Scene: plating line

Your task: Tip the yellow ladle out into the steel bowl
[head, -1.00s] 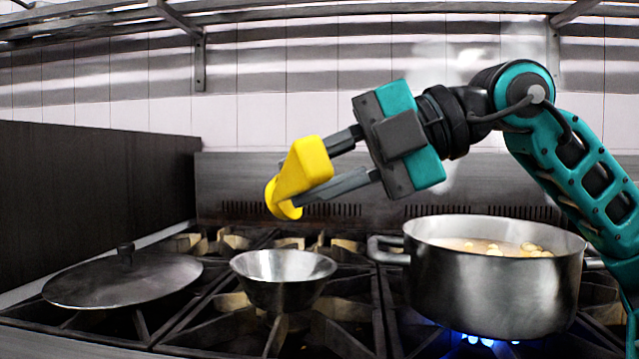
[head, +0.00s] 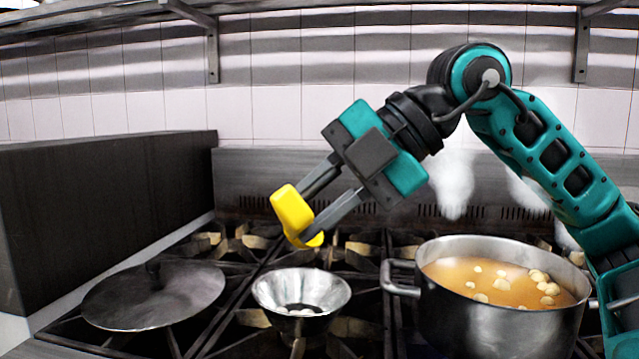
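The yellow ladle (head: 290,209) is in the head view, held in the air above the steel bowl and tilted with its lower end down. My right gripper (head: 303,214) has its two fingers closed on the ladle. The steel bowl (head: 283,290) stands on the stove grate below the ladle, apart from it. A few small pale pieces show in the bottom of the bowl. The inside of the ladle's cup is hidden, so I cannot tell what it holds. My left gripper is not in view.
A large steel pot (head: 470,325) of orange-brown broth with pale pieces steams at the right. A round lid (head: 150,297) lies on the grate at the left. A dark panel (head: 105,205) stands behind it at the left. A rail shelf (head: 400,8) runs overhead.

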